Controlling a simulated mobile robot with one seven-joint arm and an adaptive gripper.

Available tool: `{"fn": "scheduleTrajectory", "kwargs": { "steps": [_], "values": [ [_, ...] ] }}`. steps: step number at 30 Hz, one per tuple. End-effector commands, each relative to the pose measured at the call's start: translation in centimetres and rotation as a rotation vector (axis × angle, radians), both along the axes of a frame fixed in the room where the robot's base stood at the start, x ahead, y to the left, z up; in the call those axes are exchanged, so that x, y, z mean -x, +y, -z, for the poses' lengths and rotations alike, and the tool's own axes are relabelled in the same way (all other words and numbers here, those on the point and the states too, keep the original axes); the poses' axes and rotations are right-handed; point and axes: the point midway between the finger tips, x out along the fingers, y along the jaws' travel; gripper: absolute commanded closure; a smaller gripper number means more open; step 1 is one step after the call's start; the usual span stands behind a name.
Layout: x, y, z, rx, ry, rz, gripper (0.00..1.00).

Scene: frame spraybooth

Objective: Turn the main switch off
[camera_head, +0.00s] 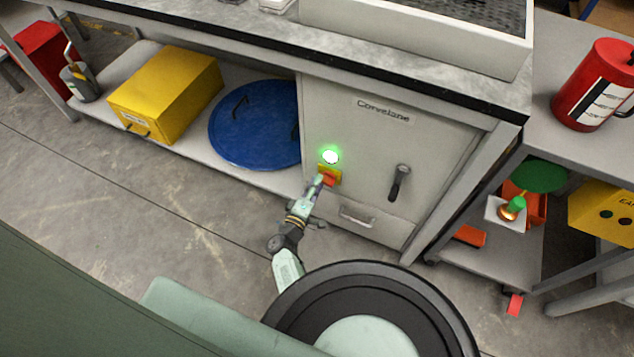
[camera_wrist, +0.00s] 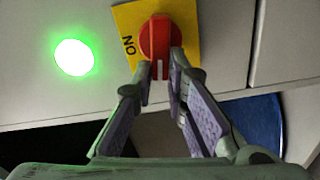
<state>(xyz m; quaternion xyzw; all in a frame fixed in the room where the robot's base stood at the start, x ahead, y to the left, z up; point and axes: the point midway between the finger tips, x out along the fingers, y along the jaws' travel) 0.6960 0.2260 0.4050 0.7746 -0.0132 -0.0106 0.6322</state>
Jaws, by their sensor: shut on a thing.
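The main switch is a red rotary knob (camera_wrist: 160,40) on a yellow plate (camera_wrist: 127,17) marked "ON", on the grey cabinet front. In the head view the red knob (camera_head: 329,180) sits low on the cabinet, under a lit green lamp (camera_head: 330,156). The lamp (camera_wrist: 73,57) also glows in the wrist view, left of the plate. My gripper (camera_wrist: 162,72) is shut on the knob's handle, one finger on each side. In the head view my gripper (camera_head: 318,186) reaches the knob from below and hides part of the plate.
The cabinet (camera_head: 375,145) has a dark lever handle (camera_head: 399,183) right of the switch and a drawer pull (camera_head: 355,217) below. A blue round lid (camera_head: 255,125) and a yellow box (camera_head: 168,92) stand on the shelf to the left. The floor in front at left is clear.

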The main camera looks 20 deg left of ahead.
Motion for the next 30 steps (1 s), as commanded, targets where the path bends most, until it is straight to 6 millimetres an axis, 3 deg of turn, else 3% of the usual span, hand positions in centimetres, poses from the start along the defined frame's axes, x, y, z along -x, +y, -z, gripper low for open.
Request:
{"fn": "scheduleTrajectory", "kwargs": {
  "steps": [12, 29, 30],
  "values": [
    [-0.11, -0.04, 0.39, 0.191, 0.006, 0.002, 1.0],
    [-0.14, -0.08, 0.43, 0.219, 0.006, 0.003, 1.0],
    [-0.14, -0.09, 0.44, 0.219, 0.006, 0.003, 0.85]
  ]
}}
